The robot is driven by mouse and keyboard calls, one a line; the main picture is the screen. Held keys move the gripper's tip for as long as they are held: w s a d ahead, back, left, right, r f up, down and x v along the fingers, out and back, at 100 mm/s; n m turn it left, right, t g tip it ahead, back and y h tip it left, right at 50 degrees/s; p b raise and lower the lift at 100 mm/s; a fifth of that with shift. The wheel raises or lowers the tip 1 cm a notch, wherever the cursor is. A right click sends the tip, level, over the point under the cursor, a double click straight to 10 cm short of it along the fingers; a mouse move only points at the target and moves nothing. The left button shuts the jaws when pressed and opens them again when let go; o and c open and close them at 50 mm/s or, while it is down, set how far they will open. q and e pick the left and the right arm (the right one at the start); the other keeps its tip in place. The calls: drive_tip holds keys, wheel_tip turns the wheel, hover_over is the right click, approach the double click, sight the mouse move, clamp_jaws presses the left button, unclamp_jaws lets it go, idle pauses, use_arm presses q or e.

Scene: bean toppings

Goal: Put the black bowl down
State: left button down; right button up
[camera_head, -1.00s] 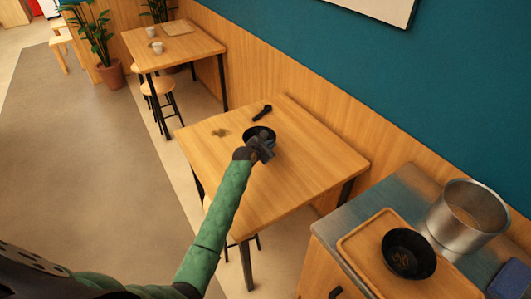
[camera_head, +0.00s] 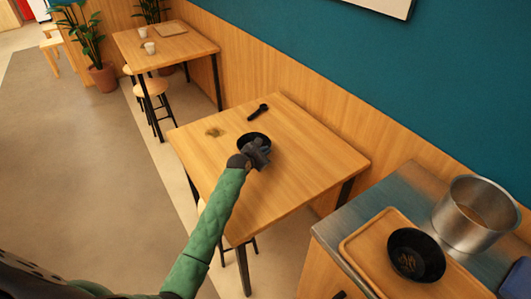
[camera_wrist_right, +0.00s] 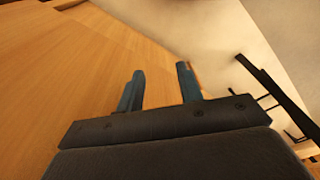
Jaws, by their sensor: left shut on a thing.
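A black bowl (camera_head: 244,137) shows at the middle of the wooden table (camera_head: 300,165). My left gripper (camera_head: 257,154) reaches in from the near side and is shut on the bowl's near rim. The gripper hides the near part of the bowl. I cannot tell whether the bowl's base touches the tabletop. My right gripper (camera_wrist_right: 160,85) shows in the right wrist view with its two fingers apart and nothing between them.
At the right, a metal-topped counter (camera_head: 375,195) holds a wooden tray (camera_head: 365,245) with another black bowl (camera_head: 415,254), and a steel pot (camera_head: 475,213).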

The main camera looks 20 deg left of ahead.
use_arm(q)
drive_tip(key=shift+f, duration=0.1)
drive_tip(key=c, duration=1.6)
unclamp_jaws()
drive_tip(key=shift+o, duration=0.2)
use_arm(e)
drive_tip(key=shift+r, duration=0.1)
